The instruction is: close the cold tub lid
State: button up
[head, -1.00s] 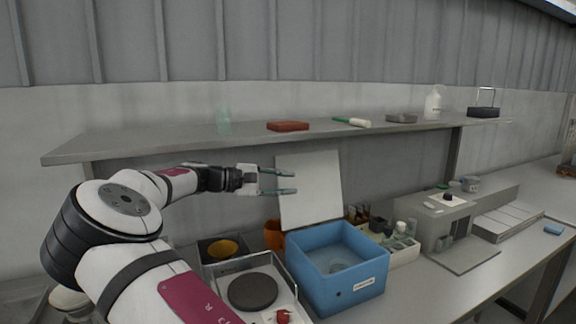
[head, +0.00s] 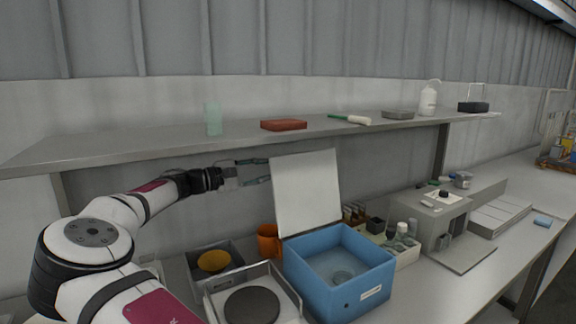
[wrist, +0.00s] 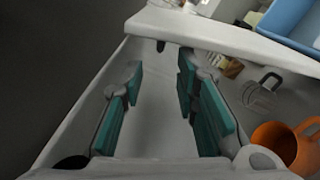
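The cold tub is a blue box (head: 345,285) with a pale label on its front, standing on the bench. Its white lid (head: 306,192) stands open, nearly upright at the tub's back edge. My gripper (head: 269,170) is at the lid's left edge, near its upper part. Whether the fingertips touch the lid or pass behind it is not clear. In the wrist view my teal-padded fingers (wrist: 160,75) are apart with nothing between them. There the white lid (wrist: 235,40) crosses ahead of them, with a corner of the blue tub (wrist: 290,18) beyond.
An orange mug (head: 268,241) stands left of the tub, beside a dark tray with a yellow dish (head: 214,261). A balance with a dark round plate (head: 252,305) is in front. A shelf (head: 230,141) runs above my gripper. Bottles (head: 402,236) stand right of the tub.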

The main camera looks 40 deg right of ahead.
aim_at(288, 165)
jog(key=x, duration=0.8)
jog(key=shift+p, duration=0.35)
grip_shut()
